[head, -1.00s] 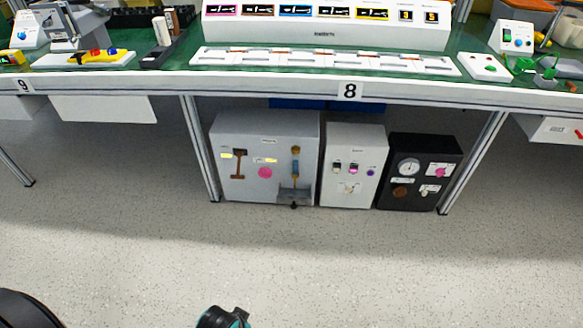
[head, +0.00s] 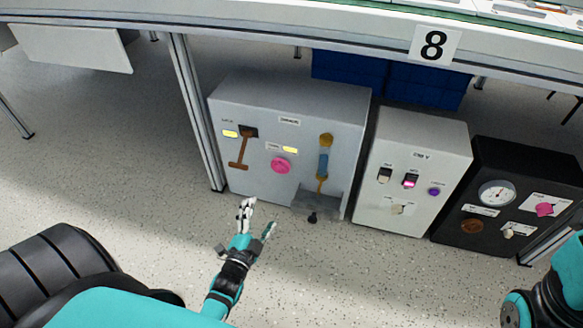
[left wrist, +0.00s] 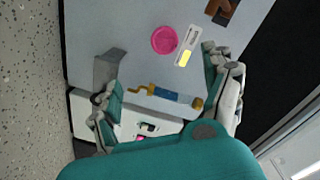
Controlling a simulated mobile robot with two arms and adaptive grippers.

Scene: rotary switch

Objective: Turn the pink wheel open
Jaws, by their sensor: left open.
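The pink wheel (head: 281,165) is a round disc on the front of a grey box (head: 290,105) under the workbench. It also shows in the left wrist view (left wrist: 164,40), near the top. My left gripper (head: 259,216) is open and empty, in front of the box and lower in the picture than the wheel. In the left wrist view its two fingers (left wrist: 166,92) stand wide apart, with the wheel beyond them, apart from both. My right arm shows at the lower right of the head view, but its gripper is not visible.
The grey box also carries a brown T-handle (head: 241,150) and a blue-and-gold lever (head: 323,165). A white panel box (head: 440,140) and a black gauge box (head: 490,165) stand to its right. A table leg (head: 195,110) is close on the left. The floor in front is clear.

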